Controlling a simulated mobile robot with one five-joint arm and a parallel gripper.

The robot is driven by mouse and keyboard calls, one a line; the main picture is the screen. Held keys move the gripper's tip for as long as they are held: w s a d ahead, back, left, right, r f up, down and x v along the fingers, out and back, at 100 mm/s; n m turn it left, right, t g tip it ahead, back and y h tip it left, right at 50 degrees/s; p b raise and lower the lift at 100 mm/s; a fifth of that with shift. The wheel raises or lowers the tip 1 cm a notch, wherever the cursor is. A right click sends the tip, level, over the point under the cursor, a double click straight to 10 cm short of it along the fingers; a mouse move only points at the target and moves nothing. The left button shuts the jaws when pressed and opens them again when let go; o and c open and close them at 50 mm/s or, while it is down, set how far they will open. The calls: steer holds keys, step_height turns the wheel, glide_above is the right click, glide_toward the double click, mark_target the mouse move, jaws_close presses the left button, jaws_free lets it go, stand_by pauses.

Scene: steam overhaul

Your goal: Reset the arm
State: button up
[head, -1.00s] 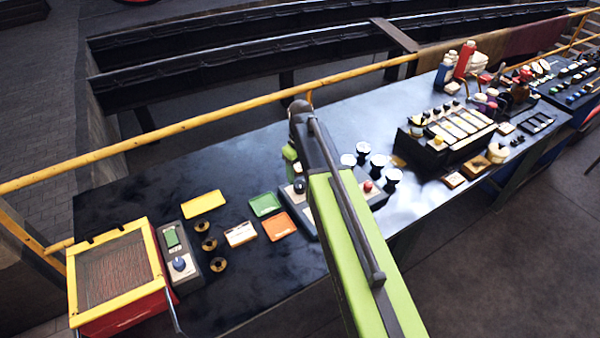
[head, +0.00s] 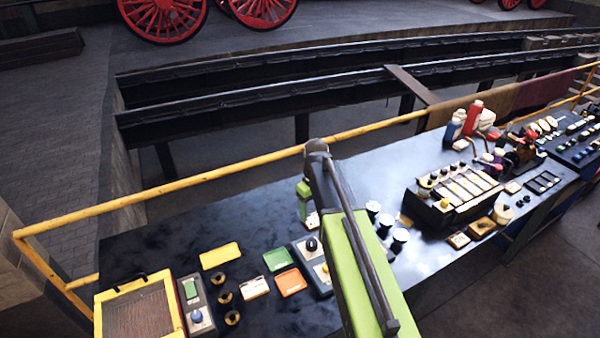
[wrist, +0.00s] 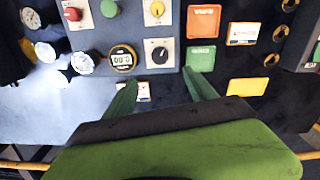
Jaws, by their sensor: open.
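My green arm (head: 365,265) reaches out over the dark workbench (head: 250,265) in the head view. My gripper shows in the wrist view (wrist: 160,86), its two green fingers spread apart with nothing between them. The panel has a red button, a green button, a yellow knob, a black dial and a small counter.
Green (head: 277,259) and orange (head: 290,281) trays, a yellow tray (head: 220,255), and a yellow-framed box (head: 140,310) stand left of the arm. Several dark cups with white tops (head: 400,236) and a rack (head: 455,195) stand right. A yellow railing (head: 220,178) runs behind the bench.

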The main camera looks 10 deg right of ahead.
steer(key=shift+f, duration=0.1)
steer(key=s+f+b, duration=0.3)
steer(key=f+b, duration=0.1)
steer(key=s+f+m+b, duration=0.1)
steer(key=s+f+b, duration=0.3)
steer(key=f+b, duration=0.1)
steer(key=s+f+m+b, duration=0.1)
steer(key=s+f+b, duration=0.2)
steer(key=f+b, duration=0.1)
steer(key=shift+s+a+f+b, duration=0.2)
steer(key=shift+s+b, duration=0.1)
steer(key=shift+s, duration=0.1)
steer(key=s, duration=0.1)
steer(key=s+m, duration=0.1)
steer(key=s, duration=0.1)
steer(key=s+m, duration=0.1)
steer(key=shift+s+r+p, duration=0.15)
steer(key=shift+r+p, duration=0.15)
steer(key=shift+w+m, duration=0.3)
steer(key=shift+m, duration=0.5)
